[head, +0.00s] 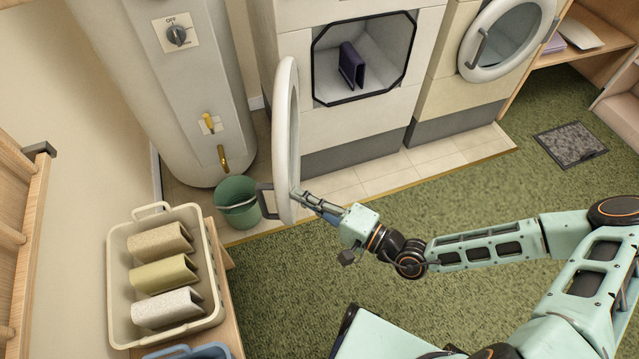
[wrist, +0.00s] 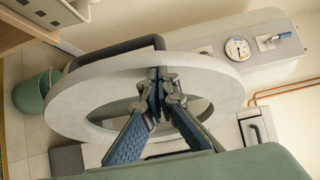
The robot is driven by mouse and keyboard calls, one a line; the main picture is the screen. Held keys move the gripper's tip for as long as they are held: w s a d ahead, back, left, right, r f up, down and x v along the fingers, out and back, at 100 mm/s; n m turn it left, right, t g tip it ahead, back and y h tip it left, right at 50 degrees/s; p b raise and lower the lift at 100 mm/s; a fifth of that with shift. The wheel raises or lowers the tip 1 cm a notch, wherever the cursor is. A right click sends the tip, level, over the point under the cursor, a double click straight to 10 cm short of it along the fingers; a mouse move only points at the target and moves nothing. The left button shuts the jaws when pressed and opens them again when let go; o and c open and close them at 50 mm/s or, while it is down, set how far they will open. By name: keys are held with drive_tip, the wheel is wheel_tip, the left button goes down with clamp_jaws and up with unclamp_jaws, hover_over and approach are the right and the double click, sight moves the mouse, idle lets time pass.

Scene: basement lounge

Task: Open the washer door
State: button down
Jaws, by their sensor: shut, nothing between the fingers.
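The open door (head: 286,110) of the left front-loading machine (head: 352,122) is swung wide out to the left and seen nearly edge-on. Its dark handle (head: 265,200) is on the far side from my gripper. In the wrist view the door is a pale ring (wrist: 215,82) with a dark handle (wrist: 115,52) behind its rim. My gripper (head: 300,194) is shut and empty, at the door's lower inner side. In the wrist view my fingertips (wrist: 158,76) overlap the ring; whether they touch it I cannot tell. Inside the machine's opening stands a dark purple folded item (head: 350,66).
A second machine with a round door (head: 505,40) stands to the right. A green bucket (head: 237,203) and a tall water heater (head: 180,100) are close beside the open door. A basket (head: 113,270) of folded cloths is front left. Green carpet is free below the machines.

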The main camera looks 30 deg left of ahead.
drive_tip(key=shift+s+a+p, duration=0.7)
drive_tip(key=shift+a+p, duration=0.3)
drive_tip(key=shift+a, duration=0.05)
drive_tip(key=d, duration=1.2)
drive_tip(key=shift+s, duration=0.4)
